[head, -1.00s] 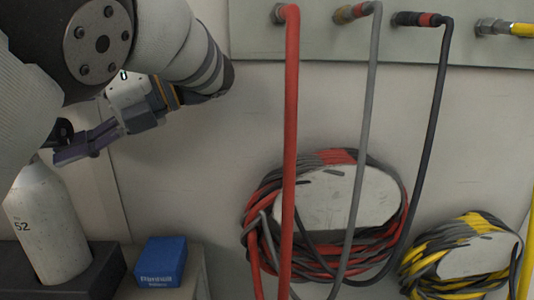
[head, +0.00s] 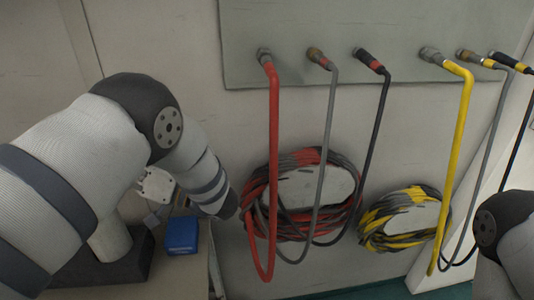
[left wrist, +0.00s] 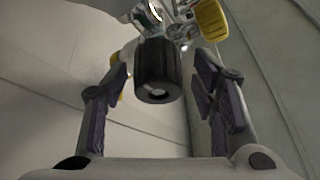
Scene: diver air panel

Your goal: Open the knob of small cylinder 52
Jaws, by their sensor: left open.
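The small cylinder (head: 110,241), a pale bottle numbered 52 in the earlier head view, stands in a dark base at lower left; my left arm hides its top and label now. In the left wrist view, a ribbed black knob (left wrist: 157,68) with a round hole in its end is between the two fingers of my left gripper (left wrist: 162,84). The gripper is open, with a gap visible on both sides of the knob. Metal valve parts and a yellow part (left wrist: 211,20) show behind it. My right gripper is out of the picture; only part of that arm shows.
A blue box (head: 182,236) sits just right of the cylinder's base. Red, grey, black and yellow hoses hang from a wall panel (head: 360,35). A red-black hose coil (head: 308,188) and a yellow-black coil (head: 404,219) hang below it.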

